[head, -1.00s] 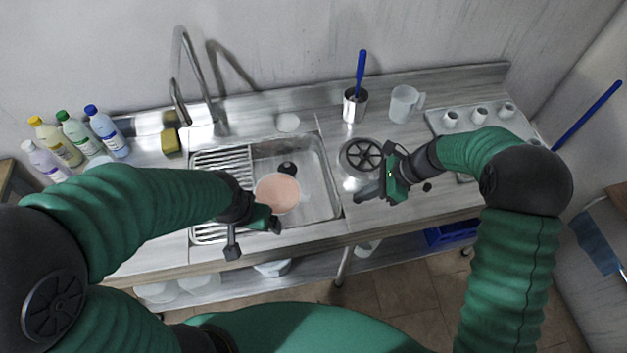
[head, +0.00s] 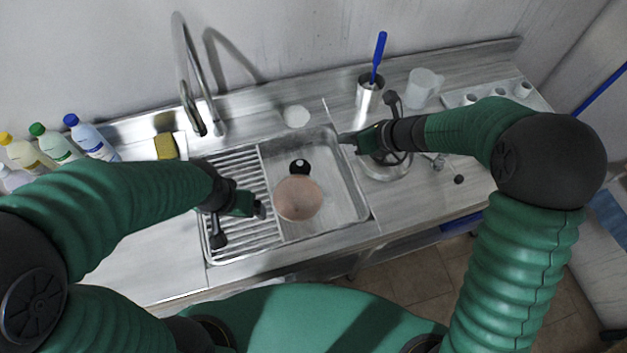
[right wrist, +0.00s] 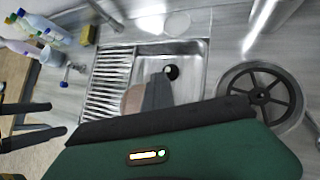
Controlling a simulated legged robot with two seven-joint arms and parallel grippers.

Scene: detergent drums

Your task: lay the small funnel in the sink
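A pinkish, round, bowl-like piece (head: 298,198) lies in the sink (head: 345,212), in front of the dark drain; it shows partly in the right wrist view (right wrist: 132,100). No spout is visible, so I cannot tell whether it is the small funnel. My left gripper (head: 261,210) is just left of it, over the ribbed drainer; contact and finger opening are unclear. My right gripper (head: 349,138) is beyond the sink's right rim, pointing left. Its fingertips are dark and small, and I cannot tell whether they hold anything. I see no other clear funnel.
A spoked dark wheel-like piece (right wrist: 264,93) is right of the sink, under my right gripper. A metal cup (head: 369,96) with a blue-handled tool and a clear jug (head: 425,84) stand behind. A tap (head: 190,75), yellow sponge (head: 165,146) and several bottles (head: 92,138) are left.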

